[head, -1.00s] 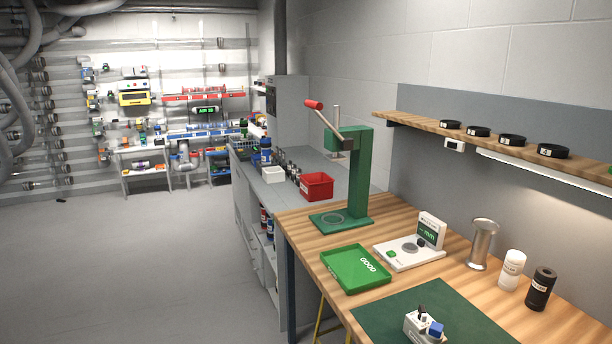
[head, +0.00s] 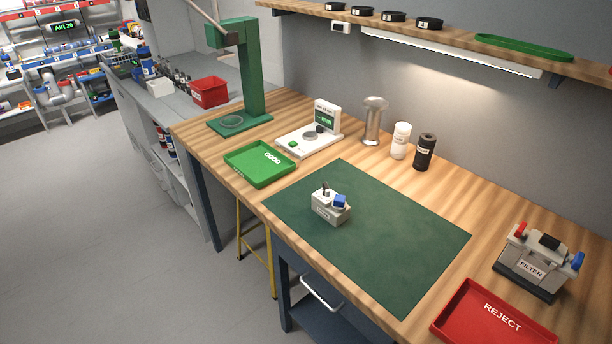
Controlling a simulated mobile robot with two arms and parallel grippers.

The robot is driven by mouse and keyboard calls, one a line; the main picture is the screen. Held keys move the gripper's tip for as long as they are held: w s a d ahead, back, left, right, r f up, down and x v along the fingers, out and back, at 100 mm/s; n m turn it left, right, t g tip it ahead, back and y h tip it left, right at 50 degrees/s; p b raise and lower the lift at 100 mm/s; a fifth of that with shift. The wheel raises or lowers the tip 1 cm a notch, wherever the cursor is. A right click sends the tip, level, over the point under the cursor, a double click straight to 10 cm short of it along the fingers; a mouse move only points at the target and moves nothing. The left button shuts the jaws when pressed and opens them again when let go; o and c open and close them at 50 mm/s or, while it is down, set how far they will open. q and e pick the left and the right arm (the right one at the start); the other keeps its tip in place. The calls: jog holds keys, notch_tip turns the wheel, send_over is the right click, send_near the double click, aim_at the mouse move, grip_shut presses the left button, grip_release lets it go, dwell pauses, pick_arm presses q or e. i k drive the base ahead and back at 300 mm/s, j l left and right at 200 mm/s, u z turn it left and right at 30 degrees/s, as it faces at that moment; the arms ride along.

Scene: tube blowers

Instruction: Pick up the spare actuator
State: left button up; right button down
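A small light-grey block device (head: 331,208) with a blue cap and a dark knob on top sits upright on the dark green mat (head: 410,250) on the wooden bench. I cannot tell for sure whether this is the spare actuator; its label is too small to read. Neither of my grippers shows in the head view.
The green GOOD tray (head: 259,164), white gauge stand (head: 309,141) and green press (head: 240,80) stand to the left. A metal cylinder (head: 374,122), white bottle (head: 400,141) and black bottle (head: 424,152) stand behind. A FILTER unit (head: 537,263) and red REJECT tray (head: 493,318) are right.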

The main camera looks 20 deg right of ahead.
aim_at(323, 205)
jog(key=z, duration=0.45)
jog(key=i+j+z, duration=0.15)
jog(key=z, duration=0.35)
jog(key=i+j+z, duration=0.15)
jog(key=j+z, duration=0.3)
jog(key=i+j+z, duration=0.1)
jog(key=z, duration=0.4)
